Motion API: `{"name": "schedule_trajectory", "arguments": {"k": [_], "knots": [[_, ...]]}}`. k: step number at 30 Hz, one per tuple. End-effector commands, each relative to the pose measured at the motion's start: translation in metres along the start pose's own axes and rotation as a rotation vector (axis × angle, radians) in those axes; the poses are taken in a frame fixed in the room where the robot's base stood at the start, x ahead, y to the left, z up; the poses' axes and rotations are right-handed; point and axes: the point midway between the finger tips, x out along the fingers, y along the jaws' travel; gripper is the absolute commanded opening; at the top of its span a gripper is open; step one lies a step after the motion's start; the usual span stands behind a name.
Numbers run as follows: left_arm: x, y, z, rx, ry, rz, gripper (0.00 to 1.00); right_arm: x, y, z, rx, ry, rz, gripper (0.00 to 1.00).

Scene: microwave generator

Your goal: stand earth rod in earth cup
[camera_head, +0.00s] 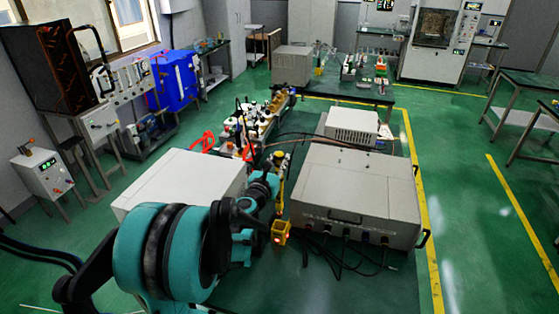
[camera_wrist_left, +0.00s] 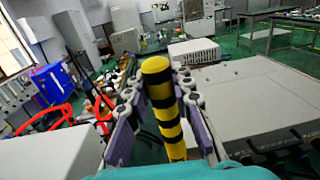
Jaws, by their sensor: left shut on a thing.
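The earth rod is a yellow and black banded rod (camera_wrist_left: 163,95), upright or nearly so, between the fingers of my left gripper (camera_wrist_left: 158,84). In the head view the rod (camera_head: 279,158) shows beside the gripper's fingers (camera_head: 272,177), partly hidden by them. My left gripper is shut on the rod. A small yellow square holder with a red light (camera_head: 281,232), which looks like the earth cup, is directly below the rod in the head view. I cannot tell whether the rod's lower end is in it or above it. My right gripper is not in view.
A large grey case (camera_head: 357,194) stands close to the right, with black cables (camera_head: 335,255) in front. A white box (camera_head: 180,182) is on the left. The dark table top (camera_head: 370,292) is bare in front.

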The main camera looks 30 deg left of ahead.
Motion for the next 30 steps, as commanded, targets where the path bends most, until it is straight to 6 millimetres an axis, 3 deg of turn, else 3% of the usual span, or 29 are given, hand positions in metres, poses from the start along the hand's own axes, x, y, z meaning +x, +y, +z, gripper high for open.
{"name": "schedule_trajectory", "arguments": {"k": [30], "knots": [[0.000,0.000,-0.088,0.000,0.000,0.000,0.00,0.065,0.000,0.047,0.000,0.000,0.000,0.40]]}}
